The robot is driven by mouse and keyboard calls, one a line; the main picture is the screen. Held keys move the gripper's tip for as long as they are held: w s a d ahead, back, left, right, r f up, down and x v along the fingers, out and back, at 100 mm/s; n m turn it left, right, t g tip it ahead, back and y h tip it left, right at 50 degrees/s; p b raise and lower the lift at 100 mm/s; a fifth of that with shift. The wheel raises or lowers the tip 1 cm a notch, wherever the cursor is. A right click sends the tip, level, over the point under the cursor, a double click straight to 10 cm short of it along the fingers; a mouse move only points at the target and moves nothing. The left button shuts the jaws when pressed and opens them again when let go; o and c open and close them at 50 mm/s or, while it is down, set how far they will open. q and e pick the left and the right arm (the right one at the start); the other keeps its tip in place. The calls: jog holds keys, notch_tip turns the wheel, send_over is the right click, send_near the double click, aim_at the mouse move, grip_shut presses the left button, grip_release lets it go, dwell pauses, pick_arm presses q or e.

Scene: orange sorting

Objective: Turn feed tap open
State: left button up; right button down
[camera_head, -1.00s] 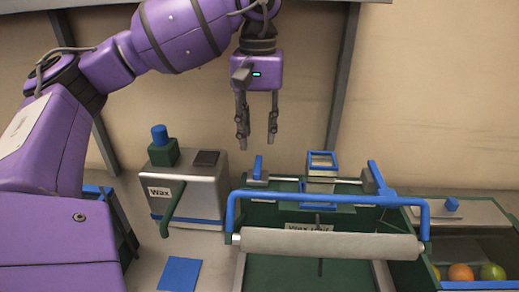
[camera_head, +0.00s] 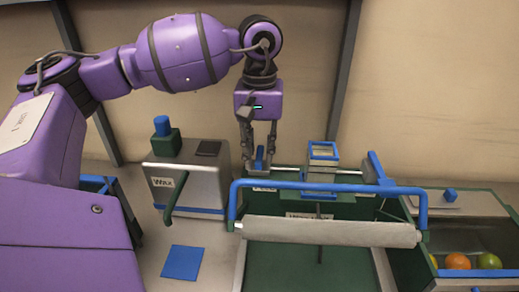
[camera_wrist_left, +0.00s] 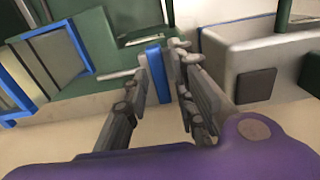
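The feed tap appears to be the small upright blue lever (camera_head: 259,154) on a grey base behind the roller frame. My left gripper (camera_head: 259,164) points down over it, with one finger on each side of the lever. In the left wrist view the blue lever (camera_wrist_left: 156,72) stands between the fingertips (camera_wrist_left: 163,62). The fingers are open; whether either touches the lever I cannot tell. My right gripper is not in view.
A wax box (camera_head: 187,187) with a blue-topped cap and green handle stands left of the tap. A blue-framed roller (camera_head: 330,233) lies in front, and a blue-rimmed hopper (camera_head: 323,152) stands to the right. Several fruits, including an orange (camera_head: 457,262), lie in the right bin.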

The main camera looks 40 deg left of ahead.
pick_arm(q)
grip_shut()
jog(key=shift+n, duration=0.3)
jog(key=n, duration=0.3)
jog(key=shift+n, duration=0.3)
jog(key=n+p, duration=0.1)
jog(key=n, duration=0.3)
jog(key=shift+r, duration=0.1)
jog(key=n, duration=0.5)
jog(key=shift+n+p, duration=0.55)
jog(key=shift+n, duration=1.75)
jog(key=shift+w, duration=0.1)
